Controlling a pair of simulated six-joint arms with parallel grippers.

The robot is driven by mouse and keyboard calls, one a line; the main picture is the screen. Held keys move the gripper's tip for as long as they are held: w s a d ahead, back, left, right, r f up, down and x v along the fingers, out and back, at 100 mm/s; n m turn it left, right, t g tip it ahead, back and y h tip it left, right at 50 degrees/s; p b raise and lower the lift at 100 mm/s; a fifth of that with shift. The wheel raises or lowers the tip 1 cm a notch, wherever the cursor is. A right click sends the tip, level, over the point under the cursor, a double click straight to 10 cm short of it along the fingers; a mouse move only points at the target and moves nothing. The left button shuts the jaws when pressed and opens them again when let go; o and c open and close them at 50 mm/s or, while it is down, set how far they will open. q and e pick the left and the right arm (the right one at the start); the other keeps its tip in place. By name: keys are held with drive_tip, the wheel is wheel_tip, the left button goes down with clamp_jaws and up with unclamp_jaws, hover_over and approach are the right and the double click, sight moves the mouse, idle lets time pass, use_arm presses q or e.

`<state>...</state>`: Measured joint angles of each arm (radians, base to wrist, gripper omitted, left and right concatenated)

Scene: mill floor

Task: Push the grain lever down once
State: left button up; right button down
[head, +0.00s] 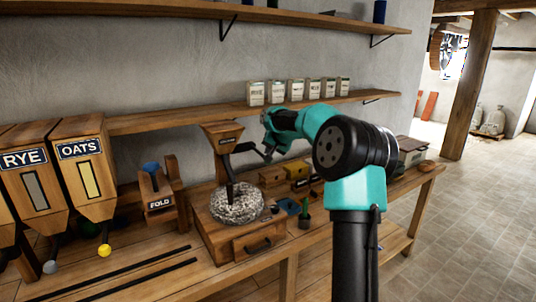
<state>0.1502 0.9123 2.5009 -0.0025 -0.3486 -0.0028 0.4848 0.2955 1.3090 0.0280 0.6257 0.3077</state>
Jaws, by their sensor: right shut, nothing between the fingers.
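Two wooden grain bins stand at the left, one labelled RYE (24,190) and one labelled OATS (84,180). Under the oats bin a short lever ends in a yellow knob (104,251). Under the rye bin a similar lever ends in a grey knob (50,267). A further bin is cut off at the left edge. My right gripper (266,157) is shut and empty, beside the hand mill's hopper, well to the right of both knobs. It touches neither lever. My left gripper is not in view.
A hand mill with a round stone (237,207) and a drawer base stands mid-bench. A wooden FOLD stand (160,202) is left of it. A shelf with several packets (296,91) runs behind. Dark rails cross the front bench.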

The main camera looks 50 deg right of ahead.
drive_tip(key=shift+f, duration=1.45)
idle(1.6)
drive_tip(key=shift+r, duration=0.15)
idle(0.4)
drive_tip(key=shift+r, duration=2.7)
drive_tip(key=shift+r, duration=2.5)
drive_tip(key=shift+a, duration=0.1)
